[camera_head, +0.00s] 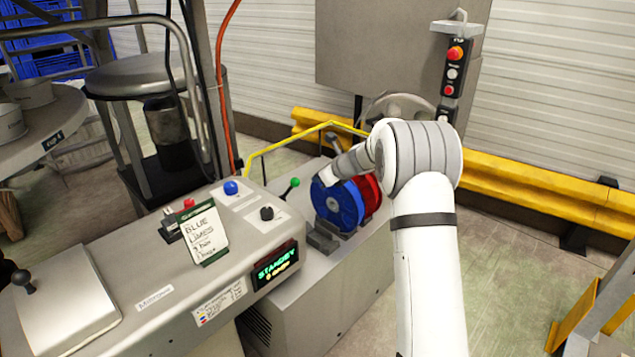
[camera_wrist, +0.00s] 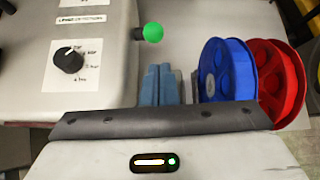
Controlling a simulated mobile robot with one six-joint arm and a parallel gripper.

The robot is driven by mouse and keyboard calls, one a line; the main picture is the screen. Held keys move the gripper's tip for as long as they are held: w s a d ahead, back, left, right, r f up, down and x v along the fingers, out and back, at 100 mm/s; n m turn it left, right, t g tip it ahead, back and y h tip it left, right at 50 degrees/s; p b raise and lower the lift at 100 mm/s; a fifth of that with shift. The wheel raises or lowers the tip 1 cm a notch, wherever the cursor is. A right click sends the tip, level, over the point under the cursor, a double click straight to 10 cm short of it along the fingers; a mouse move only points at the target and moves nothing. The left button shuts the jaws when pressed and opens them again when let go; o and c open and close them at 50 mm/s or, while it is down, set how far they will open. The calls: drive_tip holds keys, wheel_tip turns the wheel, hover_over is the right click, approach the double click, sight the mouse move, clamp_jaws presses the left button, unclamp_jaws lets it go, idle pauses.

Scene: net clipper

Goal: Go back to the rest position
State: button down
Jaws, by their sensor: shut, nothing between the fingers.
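My arm reaches up on the right of the head view and bends left over the machine. My gripper (camera_head: 328,181) is at its end, in front of the top of the blue reel (camera_head: 338,205). In the wrist view my gripper (camera_wrist: 166,83) shows as two blue-grey fingers, shut together with nothing held. The blue reel (camera_wrist: 228,72) stands just right of the fingers, with the red reel (camera_wrist: 279,85) beside it. In the head view the red reel (camera_head: 371,194) is partly hidden behind the blue one and my arm.
The machine's console has a green-knobbed lever (camera_head: 290,188), a black dial (camera_head: 267,213), a blue button (camera_head: 231,187) and a note card (camera_head: 202,232). Its display (camera_head: 275,266) reads STANDBY. A yellow guard rail (camera_head: 540,195) runs behind. A control box (camera_head: 453,73) hangs at upper right.

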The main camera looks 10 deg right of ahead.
drive_tip(key=s+r+n+g+h, duration=0.1)
drive_tip(key=s+r+n, duration=0.35)
drive_tip(key=s, duration=0.35)
drive_tip(key=s+r+n+g, duration=0.1)
drive_tip(key=s+r+n, duration=0.2)
drive_tip(key=s+n, duration=0.35)
drive_tip(key=s+r+n+g+h, duration=0.1)
drive_tip(key=s+r+n, duration=0.25)
drive_tip(key=s, duration=0.65)
drive_tip(key=s+d+f+n+g+h, duration=0.1)
drive_tip(key=s+n, duration=0.5)
drive_tip(key=s, duration=0.6)
drive_tip(key=s+d+f+n+h, duration=0.1)
drive_tip(key=s+d+n+h, duration=0.2)
drive_tip(key=s, duration=1)
drive_tip(key=d+n, duration=0.1)
drive_tip(key=n, duration=0.2)
drive_tip(key=shift+f+g, duration=0.35)
drive_tip(key=shift+g, duration=0.05)
